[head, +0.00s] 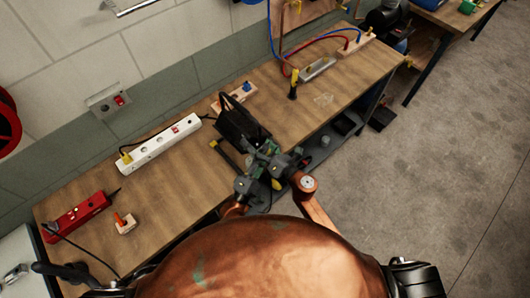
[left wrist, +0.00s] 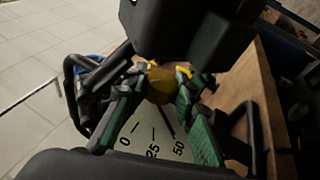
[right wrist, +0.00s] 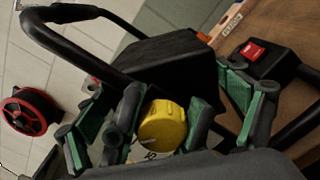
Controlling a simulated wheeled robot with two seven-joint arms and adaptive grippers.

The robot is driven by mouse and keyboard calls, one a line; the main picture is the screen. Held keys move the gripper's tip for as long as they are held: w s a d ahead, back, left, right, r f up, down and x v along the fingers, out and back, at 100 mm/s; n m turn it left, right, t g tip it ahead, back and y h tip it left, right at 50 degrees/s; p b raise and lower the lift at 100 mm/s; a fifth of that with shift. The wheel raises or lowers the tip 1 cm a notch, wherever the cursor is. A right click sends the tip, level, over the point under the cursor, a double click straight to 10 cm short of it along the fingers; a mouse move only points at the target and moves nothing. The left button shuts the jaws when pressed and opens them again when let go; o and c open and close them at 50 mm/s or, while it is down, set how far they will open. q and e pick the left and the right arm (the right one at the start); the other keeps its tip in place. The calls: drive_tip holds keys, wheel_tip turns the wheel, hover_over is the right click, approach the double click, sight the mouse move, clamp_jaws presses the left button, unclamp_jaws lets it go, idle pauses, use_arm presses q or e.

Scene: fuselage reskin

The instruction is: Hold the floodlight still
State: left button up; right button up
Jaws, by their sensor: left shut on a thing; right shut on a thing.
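The floodlight (head: 238,123) is a black box with a black handle, low over the front of the bench. My left gripper (head: 255,178) and right gripper (head: 278,163) are close together at its near side, both shut on it. In the left wrist view, the green-padded fingers flank a round yellowish knob (left wrist: 160,86) above a pale dial (left wrist: 152,138) marked 0, 25 and 50; the black housing (left wrist: 190,32) is above. In the right wrist view, a yellow knob (right wrist: 163,126) lies between the fingers, below the housing (right wrist: 160,68). The exact finger contact is partly hidden.
A white power strip (head: 160,143) lies on the wooden bench (head: 185,175), with a red device (head: 77,214) and a small block with an orange part (head: 124,223) to the left. Boards with blue and red cables (head: 318,69) are at the right. Grey floor is open at right.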

use_arm(q)
drive_tip(key=shift+f, duration=0.1)
drive_tip(key=o, duration=0.9)
drive_tip(key=shift+c, duration=0.2)
drive_tip(key=shift+s+a, duration=0.1)
drive_tip(key=v, duration=1.1)
drive_tip(key=shift+s+a, duration=0.25)
drive_tip(key=shift+s, duration=0.1)
